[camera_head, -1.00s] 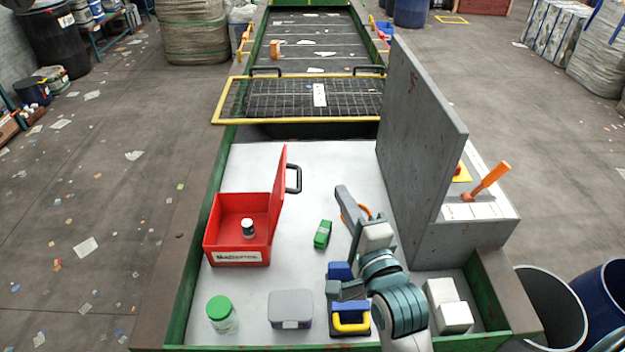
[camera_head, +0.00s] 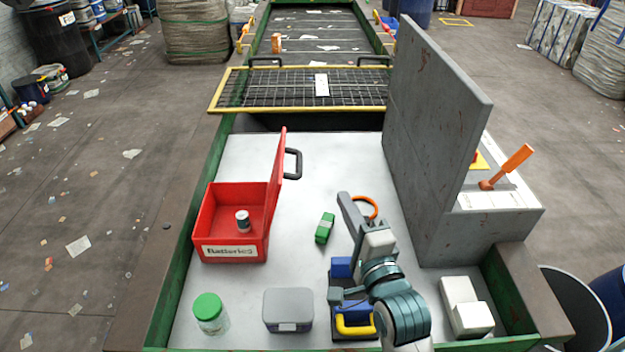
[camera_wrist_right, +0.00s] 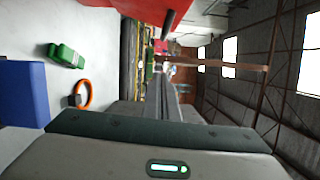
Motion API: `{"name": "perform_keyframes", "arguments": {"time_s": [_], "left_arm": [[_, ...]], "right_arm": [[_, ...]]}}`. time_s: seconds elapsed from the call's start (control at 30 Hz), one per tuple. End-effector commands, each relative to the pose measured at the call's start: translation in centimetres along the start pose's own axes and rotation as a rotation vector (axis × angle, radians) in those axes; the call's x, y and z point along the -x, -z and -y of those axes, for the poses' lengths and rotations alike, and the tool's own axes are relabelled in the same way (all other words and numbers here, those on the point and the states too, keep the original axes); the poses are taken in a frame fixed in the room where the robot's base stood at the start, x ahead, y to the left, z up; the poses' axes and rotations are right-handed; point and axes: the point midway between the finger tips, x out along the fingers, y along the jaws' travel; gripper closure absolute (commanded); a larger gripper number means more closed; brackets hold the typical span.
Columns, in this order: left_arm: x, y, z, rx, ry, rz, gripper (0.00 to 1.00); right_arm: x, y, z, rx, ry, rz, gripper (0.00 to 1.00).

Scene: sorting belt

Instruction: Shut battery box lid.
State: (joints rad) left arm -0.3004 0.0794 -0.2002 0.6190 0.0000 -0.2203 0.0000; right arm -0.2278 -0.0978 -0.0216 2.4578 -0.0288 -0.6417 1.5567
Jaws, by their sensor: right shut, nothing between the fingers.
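The red battery box (camera_head: 205,228) stands at the left of the white work surface, with a "Batteries" label on its front. Its lid (camera_head: 277,170) stands open, nearly upright along the box's right side, with a black handle (camera_head: 293,164) facing right. A small dark-and-white battery (camera_head: 242,221) is in the box. My right gripper (camera_head: 346,200) is shut and empty, to the right of the lid and apart from it. A red surface (camera_wrist_right: 165,15), probably part of the box, shows at the top of the right wrist view. My left gripper is not in view.
A green item (camera_head: 325,228) lies between box and right arm. An orange ring (camera_head: 367,201) is beside the gripper. A green-lidded jar (camera_head: 210,313), a grey box (camera_head: 288,310) and a blue-and-yellow item (camera_head: 352,322) stand in front. A tall grey panel (camera_head: 430,130) bounds the right.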

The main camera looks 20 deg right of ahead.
Motion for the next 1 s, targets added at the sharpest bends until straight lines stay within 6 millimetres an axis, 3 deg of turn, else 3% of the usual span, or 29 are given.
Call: {"name": "perform_keyframes", "arguments": {"time_s": [0.37, 0.57, 0.77, 1.0], "left_arm": [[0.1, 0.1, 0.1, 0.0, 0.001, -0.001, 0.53], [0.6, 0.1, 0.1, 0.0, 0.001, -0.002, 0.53], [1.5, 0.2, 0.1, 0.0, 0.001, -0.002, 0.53], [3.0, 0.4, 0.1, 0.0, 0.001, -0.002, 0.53]], "right_arm": [[-0.1, 0.0, 0.1, 0.0, 0.0, 0.0, 1.0], [-1.1, 0.0, 0.2, 0.0, 0.001, 0.001, 1.0], [-3.6, 0.0, 0.4, 0.001, 0.001, 0.001, 1.0], [-7.8, 0.0, 0.5, 0.003, 0.001, 0.0, 1.0]]}}
